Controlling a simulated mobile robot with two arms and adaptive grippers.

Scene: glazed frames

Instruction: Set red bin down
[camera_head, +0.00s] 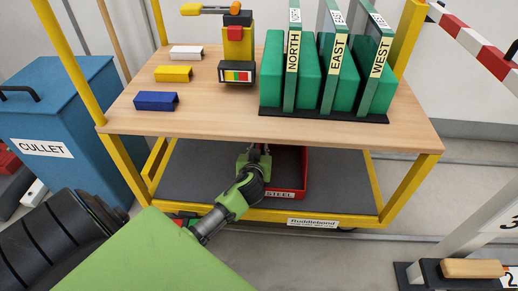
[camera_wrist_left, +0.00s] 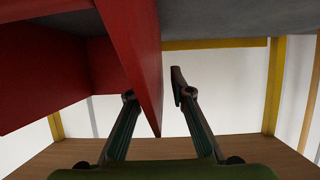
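The red bin (camera_head: 290,168), labelled STEEL, is at the cart's dark lower shelf (camera_head: 200,175), partly hidden by the tabletop and my left arm. It looks level and seems to rest on the shelf, though its underside is hidden. My left gripper (camera_head: 255,158) is at the bin's left side, under the tabletop. In the left wrist view, which is upside down, the bin's wall (camera_wrist_left: 135,50) stands between the two fingers (camera_wrist_left: 153,92). A gap shows between the wall and the right-hand finger, so the gripper looks open around the wall. My right gripper is out of view.
The wooden tabletop (camera_head: 220,122) overhangs the shelf and carries blue, yellow and white blocks, a yellow tool and green panels (camera_head: 305,75). Yellow posts (camera_head: 405,185) frame the cart. A blue CULLET bin (camera_head: 75,115) stands left. A striped barrier (camera_head: 480,40) is at right.

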